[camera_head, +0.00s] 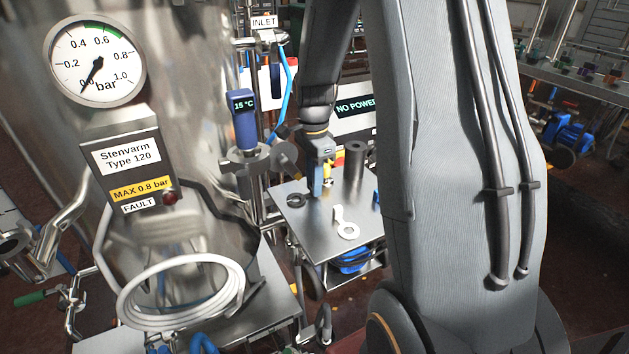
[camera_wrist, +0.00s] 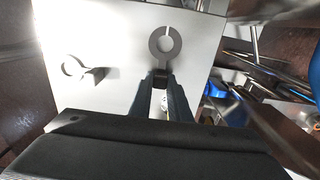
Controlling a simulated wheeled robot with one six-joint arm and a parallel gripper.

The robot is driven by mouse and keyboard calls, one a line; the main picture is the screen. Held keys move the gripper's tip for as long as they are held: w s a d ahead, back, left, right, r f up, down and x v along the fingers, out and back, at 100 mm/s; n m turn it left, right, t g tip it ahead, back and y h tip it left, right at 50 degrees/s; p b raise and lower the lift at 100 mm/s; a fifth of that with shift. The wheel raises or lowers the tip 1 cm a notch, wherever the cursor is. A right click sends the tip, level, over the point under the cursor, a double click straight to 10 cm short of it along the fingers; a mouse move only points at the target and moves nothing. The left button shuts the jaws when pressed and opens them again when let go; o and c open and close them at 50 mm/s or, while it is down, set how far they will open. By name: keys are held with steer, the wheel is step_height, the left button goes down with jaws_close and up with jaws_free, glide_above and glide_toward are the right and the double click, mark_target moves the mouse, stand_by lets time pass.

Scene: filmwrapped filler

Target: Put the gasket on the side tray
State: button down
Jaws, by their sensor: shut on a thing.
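The gasket, a flat dark grey slotted ring (camera_wrist: 165,43), shows beyond my fingertips in the wrist view, its tab between the fingers. It also shows in the head view (camera_head: 296,201), left of the fingertips. My gripper (camera_wrist: 160,80) is shut on the tab; it points down in the head view (camera_head: 315,192). The side tray (camera_head: 312,235) is a flat steel top under the gasket. I cannot tell whether the gasket touches it.
A dark cylinder (camera_head: 355,160) stands at the tray's back. A steel tank with a pressure gauge (camera_head: 95,63) and a coiled white hose (camera_head: 180,290) stand left of the tray.

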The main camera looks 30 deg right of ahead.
steer(key=c, duration=1.7)
jaws_free()
steer(key=shift+f, duration=0.1)
steer(key=shift+o, duration=0.2)
step_height(320, 180, up, 12)
steer(key=b, duration=0.2)
steer(key=shift+r+b, duration=0.2)
steer(key=shift+b, duration=0.2)
